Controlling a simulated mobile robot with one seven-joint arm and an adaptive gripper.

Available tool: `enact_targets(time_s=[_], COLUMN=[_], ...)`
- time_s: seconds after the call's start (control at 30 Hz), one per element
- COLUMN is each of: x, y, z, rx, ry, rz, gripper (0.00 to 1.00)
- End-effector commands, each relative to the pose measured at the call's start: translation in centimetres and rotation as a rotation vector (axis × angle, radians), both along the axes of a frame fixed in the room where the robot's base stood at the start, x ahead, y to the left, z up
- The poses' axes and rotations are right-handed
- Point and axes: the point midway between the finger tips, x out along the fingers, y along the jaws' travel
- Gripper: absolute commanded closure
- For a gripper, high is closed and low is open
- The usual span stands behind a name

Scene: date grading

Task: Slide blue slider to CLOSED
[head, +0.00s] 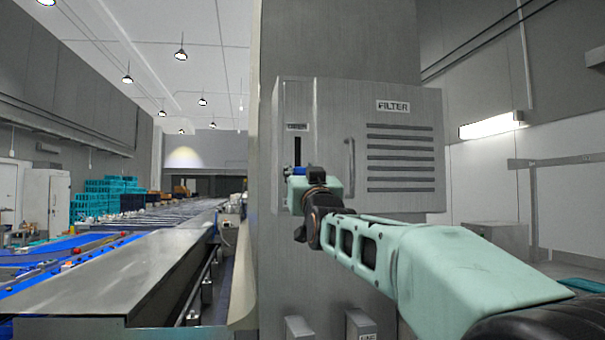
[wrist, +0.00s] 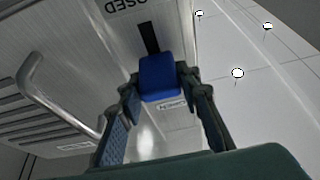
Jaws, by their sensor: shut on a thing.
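The blue slider (wrist: 160,78) sits on a vertical slot (head: 297,151) in the grey filter cabinet. My gripper (head: 300,174) is shut on it, with a finger on each side in the wrist view (wrist: 160,90). In the head view only a bit of blue (head: 299,171) shows, and black slot is bare above it. The wrist view is upside down. There, bare slot (wrist: 149,38) runs from the slider towards the CLOSED label (wrist: 127,6), which is partly cut off. Another label (wrist: 172,105), seemingly OPEN, shows at the opposite end. The slider stands partway along the slot.
The cabinet (head: 337,98) has a bar handle (head: 349,168) right of the slot and several vent slits. A conveyor line (head: 150,262) runs along the left. Open air lies left of the cabinet's edge.

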Motion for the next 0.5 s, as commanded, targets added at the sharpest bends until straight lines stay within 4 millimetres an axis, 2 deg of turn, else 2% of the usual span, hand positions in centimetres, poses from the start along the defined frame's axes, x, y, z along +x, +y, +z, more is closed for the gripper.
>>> enact_targets(time_s=[0.03, 0.2, 0.5], x=[0.0, 0.0, 0.1], y=[0.0, 0.0, 0.0], z=[-1.4, -3.1, -3.5], rx=[0.001, 0.001, -0.002], ry=[0.001, 0.001, 0.006], rz=[0.0, 0.0, 0.0], gripper=[1.0, 1.0, 1.0])
